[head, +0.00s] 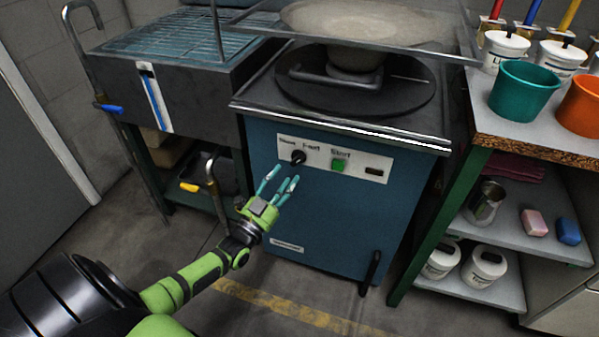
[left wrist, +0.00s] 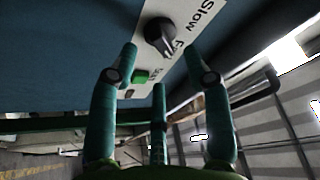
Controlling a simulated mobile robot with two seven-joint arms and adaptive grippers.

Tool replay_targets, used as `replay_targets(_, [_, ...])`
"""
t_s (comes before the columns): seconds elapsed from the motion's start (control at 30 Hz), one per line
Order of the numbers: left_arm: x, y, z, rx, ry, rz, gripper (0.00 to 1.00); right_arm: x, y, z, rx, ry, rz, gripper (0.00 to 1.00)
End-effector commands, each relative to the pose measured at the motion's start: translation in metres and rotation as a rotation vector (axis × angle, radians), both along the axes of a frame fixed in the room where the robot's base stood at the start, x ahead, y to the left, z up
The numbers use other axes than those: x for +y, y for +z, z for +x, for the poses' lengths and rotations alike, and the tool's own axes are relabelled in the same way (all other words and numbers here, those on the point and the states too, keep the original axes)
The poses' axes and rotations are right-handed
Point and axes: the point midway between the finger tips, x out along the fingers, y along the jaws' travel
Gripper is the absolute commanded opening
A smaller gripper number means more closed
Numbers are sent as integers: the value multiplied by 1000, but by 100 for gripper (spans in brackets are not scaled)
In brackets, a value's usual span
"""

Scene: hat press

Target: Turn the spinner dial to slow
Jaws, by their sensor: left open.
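The spinner dial (head: 298,157) is a black knob on the white panel (head: 352,164) of the blue spinner cabinet (head: 330,220). Its panel carries dark lettering and a green button (head: 338,164) to the right of the dial. In the left wrist view the dial (left wrist: 160,36) shows up close, with the word "Slow" printed beside it and a second word partly hidden. My left gripper (head: 279,183) is open and empty, just below and left of the dial, its teal fingers pointing up toward it. The fingers appear apart from the dial. My right gripper is out of view.
A round black turntable (head: 410,98) and a tray with a pale bowl sit above the cabinet. A grey sink (head: 185,85) stands at left. At right, a workbench holds a teal bucket (head: 523,91) and an orange bucket (head: 582,105). The floor before the cabinet is clear.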

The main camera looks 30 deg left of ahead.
Motion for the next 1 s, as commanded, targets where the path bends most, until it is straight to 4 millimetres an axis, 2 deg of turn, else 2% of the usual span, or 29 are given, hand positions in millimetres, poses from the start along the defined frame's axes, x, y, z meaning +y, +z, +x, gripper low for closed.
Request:
replay_targets(0.1, [-1, 5, 20, -1, -1, 0, 49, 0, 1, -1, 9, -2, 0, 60])
replay_targets(0.3, [-1, 11, 39, 3, 0, -1, 49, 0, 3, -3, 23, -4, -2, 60])
replay_targets(0.63, [-2, 12, 43, 5, -1, -1, 49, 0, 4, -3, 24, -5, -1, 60])
replay_targets(0.67, [-2, 12, 43, 5, -1, -1, 37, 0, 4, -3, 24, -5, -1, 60])
replay_targets(0.7, [-2, 12, 43, 5, -1, -1, 21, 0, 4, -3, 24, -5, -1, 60])
replay_targets(0.77, [-2, 12, 43, 5, -1, -1, 0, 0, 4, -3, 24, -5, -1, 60])
replay_targets(1.0, [-2, 12, 43, 3, -2, -5, 0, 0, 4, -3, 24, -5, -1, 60])
